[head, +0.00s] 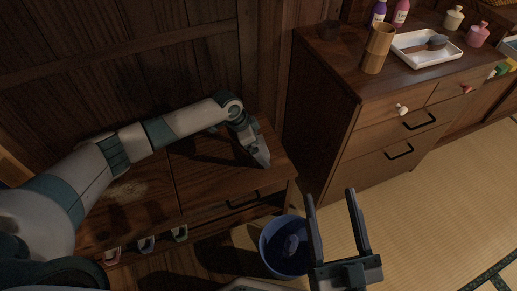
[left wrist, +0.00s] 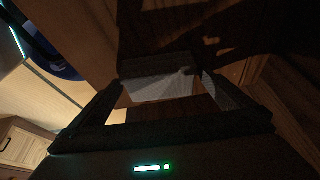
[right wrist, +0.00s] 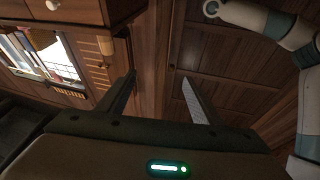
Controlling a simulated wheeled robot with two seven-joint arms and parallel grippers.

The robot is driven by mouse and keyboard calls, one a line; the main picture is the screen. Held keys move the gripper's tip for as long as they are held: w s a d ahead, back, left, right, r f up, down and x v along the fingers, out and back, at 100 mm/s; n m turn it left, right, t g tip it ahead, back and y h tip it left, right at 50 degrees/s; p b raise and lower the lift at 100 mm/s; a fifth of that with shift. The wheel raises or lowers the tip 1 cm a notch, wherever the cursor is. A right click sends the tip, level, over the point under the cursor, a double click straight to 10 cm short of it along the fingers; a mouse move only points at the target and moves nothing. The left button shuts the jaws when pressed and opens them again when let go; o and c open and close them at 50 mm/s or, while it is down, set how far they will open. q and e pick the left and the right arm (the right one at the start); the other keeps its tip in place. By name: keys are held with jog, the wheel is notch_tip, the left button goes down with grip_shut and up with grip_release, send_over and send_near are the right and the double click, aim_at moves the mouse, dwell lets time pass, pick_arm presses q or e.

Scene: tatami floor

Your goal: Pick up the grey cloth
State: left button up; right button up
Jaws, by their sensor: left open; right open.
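A flat grey patch that looks like the grey cloth (left wrist: 160,86) lies on dark wood in the left wrist view, between my left fingertips. I cannot tell if the fingers touch it. In the head view my left gripper (head: 261,158) points down over the right end of the low wooden cabinet (head: 215,172), and the cloth is not clearly visible there. My left gripper is open. My right gripper (head: 331,198) is open and empty, raised in front of the cabinet beside the blue bucket (head: 268,262).
The bucket holds a greyish-blue item (head: 291,245). A pale dusty patch (head: 128,190) marks the low cabinet top. A taller dresser (head: 335,100) at the right carries a wooden cup (head: 377,50), a white tray (head: 418,60) and bottles. Tatami floor (head: 420,215) is open at the right.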

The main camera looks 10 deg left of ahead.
aim_at(265, 145)
pick_arm(q)
jog(key=c, duration=1)
jog(key=shift+r, duration=0.1)
jog(key=shift+r, duration=0.4)
jog(key=r, duration=0.1)
jog(key=r+p, duration=0.1)
jog(key=r, duration=0.1)
jog(key=shift+s+d+r+p, duration=0.1)
jog(key=shift+d+r+p, duration=0.2)
jog(key=shift+d+r, duration=0.1)
jog(key=shift+s+d+r+p, duration=0.35)
jog(key=shift+s+d+r, duration=0.25)
jog(key=shift+d+r, duration=0.8)
jog(key=shift+s+d+r+p, duration=0.35)
jog(key=shift+s+d+r, duration=0.3)
jog(key=shift+d, duration=1.35)
jog(key=shift+s+d+r+p, duration=0.45)
jog(key=shift+d+r, duration=0.6)
jog(key=shift+d, duration=0.65)
pick_arm(e)
notch_tip(265, 145, down, 13)
jog(key=d+g+h, duration=0.2)
jog(key=g, duration=0.5)
jog(key=shift+w+d+r+g+h, duration=0.2)
jog(key=shift+w+g+h, duration=0.1)
jog(key=shift+g+h, duration=0.1)
pick_arm(q)
jog(key=shift+s, duration=0.1)
